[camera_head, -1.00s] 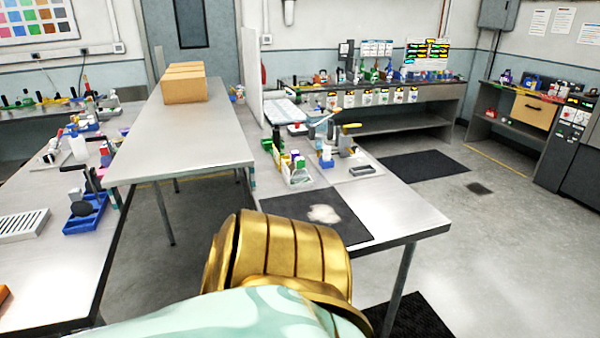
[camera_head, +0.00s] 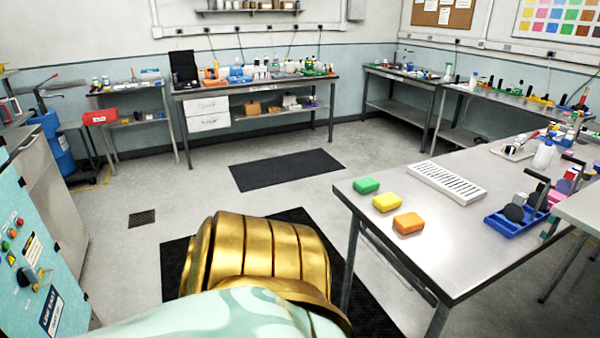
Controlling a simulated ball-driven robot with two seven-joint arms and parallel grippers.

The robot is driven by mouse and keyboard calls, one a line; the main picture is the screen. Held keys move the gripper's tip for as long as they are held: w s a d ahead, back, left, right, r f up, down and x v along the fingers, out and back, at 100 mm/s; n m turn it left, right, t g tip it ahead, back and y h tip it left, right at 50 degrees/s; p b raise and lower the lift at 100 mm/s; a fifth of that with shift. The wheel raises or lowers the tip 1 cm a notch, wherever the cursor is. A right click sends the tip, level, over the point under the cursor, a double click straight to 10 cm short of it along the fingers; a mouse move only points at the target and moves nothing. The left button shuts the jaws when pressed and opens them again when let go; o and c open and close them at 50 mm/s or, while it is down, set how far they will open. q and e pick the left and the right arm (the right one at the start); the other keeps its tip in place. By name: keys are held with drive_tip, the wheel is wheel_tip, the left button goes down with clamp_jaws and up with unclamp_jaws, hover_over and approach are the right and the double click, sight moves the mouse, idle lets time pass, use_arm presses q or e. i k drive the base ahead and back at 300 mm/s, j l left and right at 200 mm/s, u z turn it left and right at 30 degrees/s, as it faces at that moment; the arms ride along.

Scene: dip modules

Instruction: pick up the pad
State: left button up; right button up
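Several small pads lie in a row on the near right metal table: a green pad (camera_head: 366,185), a yellow pad (camera_head: 387,202) and an orange pad (camera_head: 408,223). I cannot tell which of them the task means. They lie flat, apart from each other, near the table's left edge. Neither of my grippers shows in the head view. A gold and pale green part of my own body fills the bottom middle, and nothing of mine touches the pads.
The metal table (camera_head: 470,253) also holds a white slotted rack (camera_head: 447,182) and a blue tray (camera_head: 517,222) with dark items. A grey machine (camera_head: 45,190) stands at the left. Dark mats (camera_head: 285,169) lie on open floor. Benches line the back wall.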

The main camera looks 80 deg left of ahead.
sight(384, 202)
drive_tip(key=u, duration=2)
